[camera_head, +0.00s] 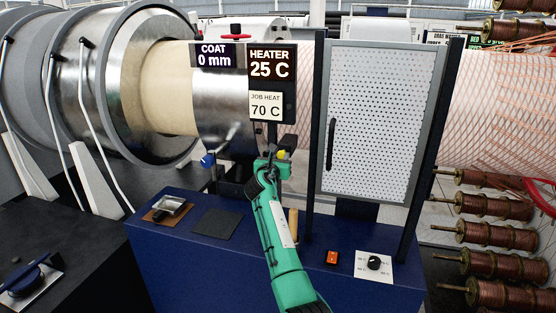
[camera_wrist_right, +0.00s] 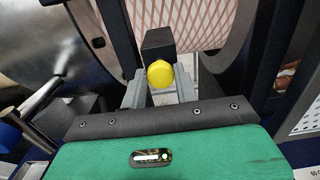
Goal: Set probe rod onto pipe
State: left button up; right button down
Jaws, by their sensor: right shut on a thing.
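The probe rod shows as a yellow round end (camera_head: 281,154) with a black block (camera_head: 288,143) beside it, below the heater display. In the right wrist view the yellow end (camera_wrist_right: 160,74) sits between the two grey fingers of my right gripper (camera_wrist_right: 161,92), which is shut on it. My green right arm rises from the bottom middle to this gripper (camera_head: 277,160). The pipe (camera_head: 168,88) is cream at the left and passes through a metal sleeve; on the right it is pinkish with a crossed wire mesh (camera_head: 500,110). Whether the rod touches the pipe is hidden. My left gripper is out of view.
The heater display (camera_head: 270,65) reads 25 C, job heat 70 C. A perforated door (camera_head: 378,120) stands to the right. A blue-knobbed lever (camera_head: 207,160) is left of the gripper. The blue bench (camera_head: 180,250) carries a grey pad (camera_head: 217,224) and an orange switch (camera_head: 332,257). Copper spools (camera_head: 495,207) line the right.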

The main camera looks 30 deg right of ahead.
jog(key=shift+r, duration=0.15)
jog(key=c, duration=1.3)
grip_release()
jog(key=shift+o, duration=1.2)
jog(key=shift+d, duration=0.1)
jog(key=shift+w, duration=0.1)
jog(key=b+v, duration=0.3)
jog(key=v, duration=1)
jog(key=shift+s+a, duration=0.2)
jog(key=shift+s, duration=0.05)
